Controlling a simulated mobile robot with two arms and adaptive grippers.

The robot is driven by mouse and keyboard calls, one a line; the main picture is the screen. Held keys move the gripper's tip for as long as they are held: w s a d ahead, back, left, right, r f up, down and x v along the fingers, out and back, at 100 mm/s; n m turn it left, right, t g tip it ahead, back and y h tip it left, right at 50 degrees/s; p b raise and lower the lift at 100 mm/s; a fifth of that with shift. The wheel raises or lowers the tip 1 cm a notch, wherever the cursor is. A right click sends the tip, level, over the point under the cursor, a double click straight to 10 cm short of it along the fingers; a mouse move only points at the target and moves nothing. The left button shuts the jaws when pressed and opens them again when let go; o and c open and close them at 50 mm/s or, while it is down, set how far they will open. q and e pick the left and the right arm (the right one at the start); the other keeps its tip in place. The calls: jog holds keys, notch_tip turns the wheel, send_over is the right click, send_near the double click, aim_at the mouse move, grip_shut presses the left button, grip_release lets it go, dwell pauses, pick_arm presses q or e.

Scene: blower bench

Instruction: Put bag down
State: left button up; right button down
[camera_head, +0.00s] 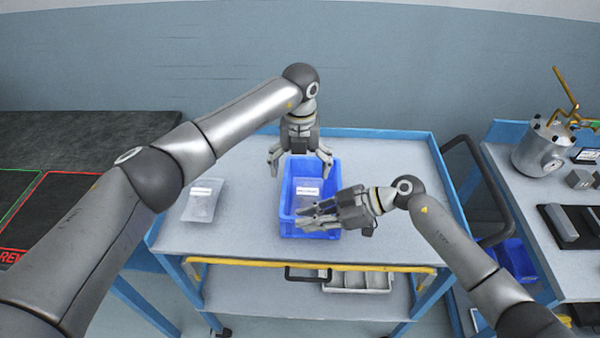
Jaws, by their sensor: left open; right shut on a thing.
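A clear bag with a white label (309,186) shows within the outline of the blue bin (336,176) on the cart. I cannot tell whether it rests on the bin floor or hangs above it. My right gripper (305,218) reaches in from the right over the front of the bin. It is shut on the near part of this bag, and its fingers hide that edge. My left gripper (300,168) points down at the back of the bin, its fingers spread wide and empty. A second clear labelled bag (201,206) lies on the cart top to the left.
The grey cart top (385,190) has free room right of the bin and between the bin and the left bag. A blue rim edges it. A bench (505,165) with a metal canister (541,148) stands right. A dark table (80,140) is left.

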pick_arm(q)
notch_tip(320, 180, up, 11)
jog(key=shift+f, duration=0.1)
dwell(0.4)
pick_arm(e)
jog(key=c, duration=1.4)
grip_release()
jog(key=shift+c, duration=0.2)
